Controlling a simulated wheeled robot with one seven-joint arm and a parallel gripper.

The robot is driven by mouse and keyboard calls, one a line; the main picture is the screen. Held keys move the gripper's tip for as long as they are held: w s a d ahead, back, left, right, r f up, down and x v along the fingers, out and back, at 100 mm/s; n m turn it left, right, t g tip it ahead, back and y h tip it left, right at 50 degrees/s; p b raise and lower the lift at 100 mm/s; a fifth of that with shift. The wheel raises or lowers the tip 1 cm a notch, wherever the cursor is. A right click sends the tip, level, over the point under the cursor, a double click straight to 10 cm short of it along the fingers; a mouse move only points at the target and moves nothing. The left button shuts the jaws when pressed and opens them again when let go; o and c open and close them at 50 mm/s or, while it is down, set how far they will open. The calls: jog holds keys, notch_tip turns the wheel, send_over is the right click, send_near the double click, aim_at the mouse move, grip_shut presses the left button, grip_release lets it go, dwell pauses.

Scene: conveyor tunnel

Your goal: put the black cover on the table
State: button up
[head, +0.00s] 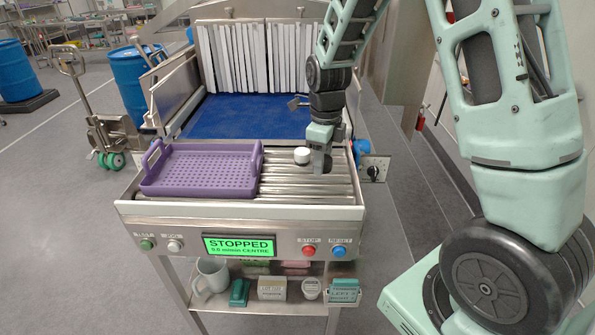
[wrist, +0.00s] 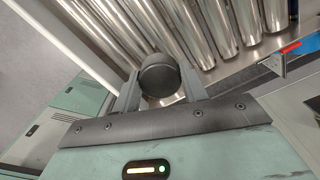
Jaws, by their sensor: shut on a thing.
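My gripper (head: 321,164) hangs low over the right part of the steel roller bed (head: 298,188). In the wrist view its two fingers are shut on a dark grey, round, cap-like thing (wrist: 158,76), which looks like the black cover. The thing sits between the fingertips, above the rollers. In the head view a small white round piece (head: 302,155) shows just left of my gripper; I cannot tell whether it belongs to the held thing. Steel tables (head: 88,22) stand far off at the back left.
A purple perforated tray (head: 203,170) lies on the rollers left of my gripper. A blue belt (head: 245,117) leads to the strip curtain (head: 255,58) behind. A control panel reading STOPPED (head: 240,246) fronts the bed. A mug (head: 211,276) and small boxes stand on the lower shelf.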

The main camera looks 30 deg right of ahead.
aim_at(321, 189)
jog(key=shift+f+p, duration=0.7)
jog(key=shift+f, duration=2.55)
jog(key=shift+f, duration=0.15)
jog(key=o, duration=1.2)
jog(key=shift+c, duration=0.2)
